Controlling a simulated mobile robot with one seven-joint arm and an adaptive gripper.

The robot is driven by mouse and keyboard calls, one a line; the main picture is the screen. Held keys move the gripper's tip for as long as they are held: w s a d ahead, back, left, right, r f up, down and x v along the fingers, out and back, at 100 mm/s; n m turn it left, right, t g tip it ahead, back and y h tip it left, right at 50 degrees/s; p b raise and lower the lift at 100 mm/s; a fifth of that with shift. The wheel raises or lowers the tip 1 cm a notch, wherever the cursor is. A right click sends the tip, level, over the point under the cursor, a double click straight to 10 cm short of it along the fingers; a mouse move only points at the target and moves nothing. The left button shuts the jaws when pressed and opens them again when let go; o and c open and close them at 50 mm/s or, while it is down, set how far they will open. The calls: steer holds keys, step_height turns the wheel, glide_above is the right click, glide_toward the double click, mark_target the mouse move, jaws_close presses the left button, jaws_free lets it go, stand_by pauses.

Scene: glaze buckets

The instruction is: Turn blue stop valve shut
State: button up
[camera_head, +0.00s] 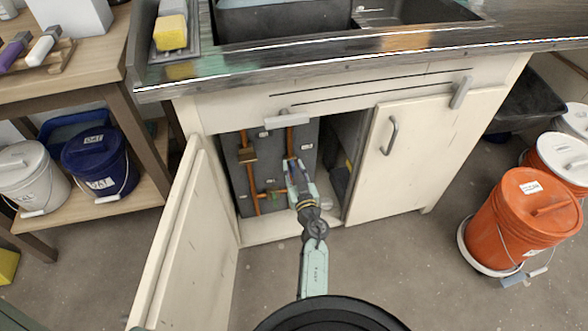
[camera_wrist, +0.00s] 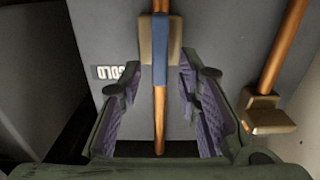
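The blue stop valve shows in the wrist view as a brass body (camera_wrist: 175,38) on a vertical copper pipe, with a blue lever (camera_wrist: 160,62) lying in line with the pipe. A label, apparently reading COLD, is on the grey panel beside it. My gripper (camera_wrist: 158,88) is open, with one purple-padded finger on each side of the lever and pipe. Gaps show on both sides, so neither finger appears to touch the lever. In the head view my gripper (camera_head: 298,172) reaches into the open cabinet and largely hides this valve.
The open cabinet door (camera_head: 190,245) stands left of my arm, the closed door (camera_head: 415,155) right. An orange bucket (camera_head: 515,220) stands far right.

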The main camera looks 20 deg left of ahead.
jaws_close()
steer(key=shift+n, duration=0.4)
steer(key=n, duration=0.1)
steer(key=n+p, duration=0.1)
steer(key=n, duration=0.1)
steer(key=shift+s+a, duration=0.2)
steer(key=shift+a, duration=0.05)
steer(key=n, duration=0.4)
steer(key=f+n+b, duration=0.1)
steer(key=n, duration=0.4)
steer(key=s+a+f+n+b, duration=0.1)
steer(key=n, duration=0.4)
steer(key=shift+a+f, duration=0.1)
steer(key=shift+f, duration=0.05)
stand_by(0.4)
